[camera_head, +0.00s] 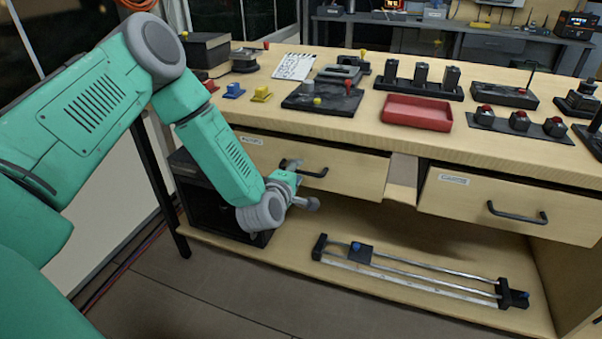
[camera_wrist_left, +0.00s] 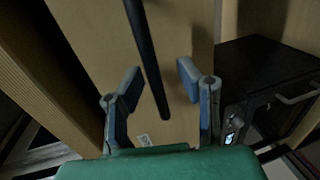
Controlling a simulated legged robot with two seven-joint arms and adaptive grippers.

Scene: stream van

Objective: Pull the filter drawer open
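The left drawer front (camera_head: 345,172) is pale wood with a dark bar handle (camera_head: 312,173) and a small label too small to read. It also fills the middle of the left wrist view (camera_wrist_left: 178,30). My left gripper (camera_head: 302,184) is at this handle, below the tabletop. In the left wrist view my left gripper (camera_wrist_left: 160,88) is open, with one finger on each side of the dark handle (camera_wrist_left: 147,50) and gaps showing on both sides. My right gripper is not in view.
The workbench top (camera_head: 365,127) holds a red tray (camera_head: 417,112), black blocks and switch boxes. A rail assembly (camera_head: 420,270) lies on the lower shelf. A black box (camera_head: 215,195) stands on that shelf behind my left forearm. The floor in front is clear.

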